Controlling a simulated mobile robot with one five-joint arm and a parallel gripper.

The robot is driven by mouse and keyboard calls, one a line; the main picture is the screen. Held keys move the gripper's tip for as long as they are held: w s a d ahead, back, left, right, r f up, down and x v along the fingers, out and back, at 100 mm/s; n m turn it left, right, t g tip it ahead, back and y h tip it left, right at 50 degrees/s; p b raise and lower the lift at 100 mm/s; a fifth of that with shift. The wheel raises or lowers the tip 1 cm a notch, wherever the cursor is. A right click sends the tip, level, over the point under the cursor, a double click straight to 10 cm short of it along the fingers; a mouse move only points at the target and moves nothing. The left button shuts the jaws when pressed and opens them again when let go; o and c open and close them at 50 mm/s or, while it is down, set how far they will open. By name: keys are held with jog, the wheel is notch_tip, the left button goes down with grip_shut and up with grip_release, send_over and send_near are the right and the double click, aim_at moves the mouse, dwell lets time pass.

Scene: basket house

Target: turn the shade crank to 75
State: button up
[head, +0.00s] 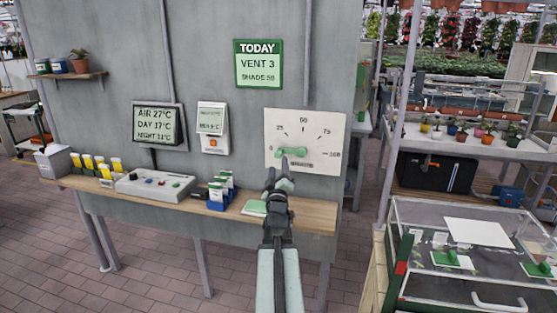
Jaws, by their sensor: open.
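The shade crank (293,153) is a green handle on a white dial plate (338,122) on the grey wall. The plate is marked 25, 50, 75 and 100, running clockwise from upper left to right. The crank lies about level, reaching left from the dial's middle, below and away from the 75 mark. My gripper (284,166) is in front of the plate, just below the crank's left end in the picture. It is open, with no object visible in it. Whether it touches the crank cannot be told.
A green-framed sign (258,64) reads TODAY, VENT 3 and a shade number too blurred to be sure of. A wooden shelf (312,216) below the dial holds a control box (154,187), seed packets (221,190) and a green pad (254,208). A glass-topped case (462,296) stands right.

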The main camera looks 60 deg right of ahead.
aim_at(278, 157)
jog(key=p+x, duration=0.2)
jog(key=x, duration=0.6)
jog(key=shift+a, duration=0.1)
grip_shut()
jog(key=shift+f, duration=0.1)
dwell(0.9)
